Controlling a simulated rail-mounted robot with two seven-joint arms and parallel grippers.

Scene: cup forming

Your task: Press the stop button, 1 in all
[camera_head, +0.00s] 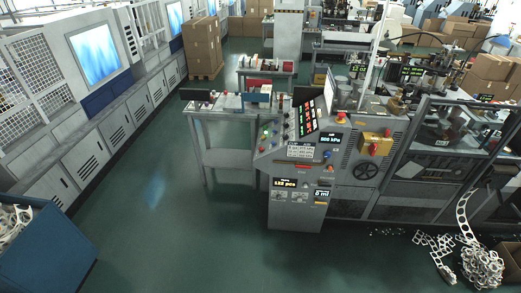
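A grey machine control panel (291,135) stands near the middle of the head view, with coloured buttons, lit indicators and small displays. A red mushroom-shaped button (341,117) sits at the panel's upper right. A yellow box (376,143) to its right also carries red knobs. The labels are too small to read, so I cannot tell which red control is the stop button. Neither of my grippers shows in this view, and nothing touches the panel.
A blue bin (52,250) with white scrap stands at the lower left. Scrap strips (482,266) lie on the floor at the lower right. A grey side table (224,160) adjoins the panel. The green floor (170,220) before the panel is clear.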

